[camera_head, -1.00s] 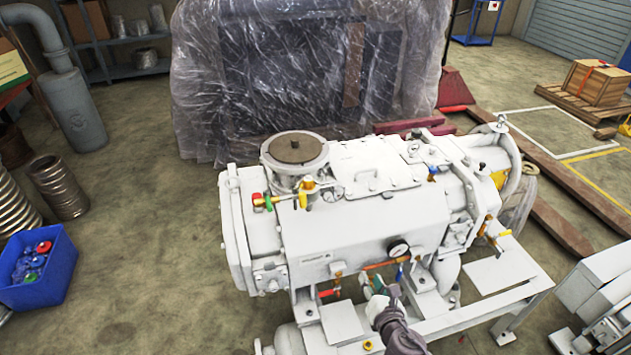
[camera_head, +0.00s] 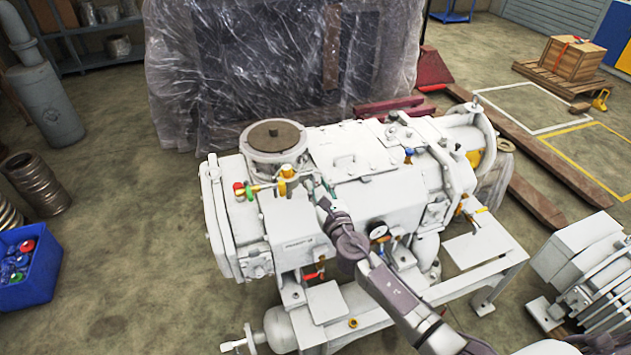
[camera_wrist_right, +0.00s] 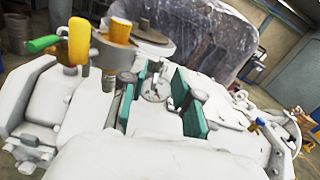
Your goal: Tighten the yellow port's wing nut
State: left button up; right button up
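The yellow port (camera_head: 287,181) stands on top of the white pump (camera_head: 350,225), in front of the round flanged inlet (camera_head: 274,140). In the right wrist view the yellow parts (camera_wrist_right: 78,40) are at upper left, beside a green handle (camera_wrist_right: 42,44). I cannot make out a wing nut clearly. My right gripper (camera_head: 317,188) is above the pump, just right of the yellow port. In the wrist view its green-padded fingers (camera_wrist_right: 158,84) are apart and empty, with a small dial gauge (camera_wrist_right: 156,90) visible between them. My left gripper is out of view.
A lower pressure gauge (camera_head: 378,231) sits on the pump's front, close to my right arm. A blue bin (camera_head: 30,280) is at left. A plastic-wrapped load (camera_head: 270,70) stands behind the pump. Floor is clear between bin and pump.

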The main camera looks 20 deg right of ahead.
aim_at(313, 179)
jog(key=shift+w, duration=1.1)
grip_shut()
